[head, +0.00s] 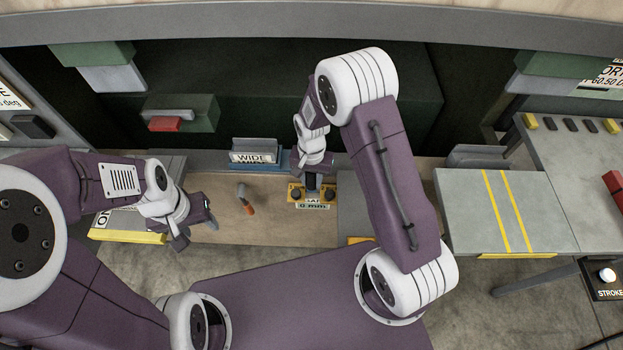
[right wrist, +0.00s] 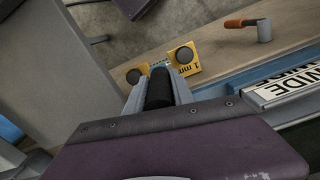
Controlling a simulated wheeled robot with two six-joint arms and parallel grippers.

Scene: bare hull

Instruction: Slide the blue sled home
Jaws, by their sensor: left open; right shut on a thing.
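My right gripper (head: 313,182) points down at the bench, right of the label. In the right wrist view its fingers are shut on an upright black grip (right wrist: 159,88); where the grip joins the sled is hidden. A yellow gauge plate (right wrist: 187,58) with two dark knobs lies just beyond the fingers. My left gripper (head: 186,232) is open and empty at the bench's left.
A small lever with an orange handle (head: 246,203) stands on the bench between my grippers. A grey table with yellow stripes (head: 486,205) is at right. A green block with a red tab (head: 180,115) sits behind. The bench around the lever is clear.

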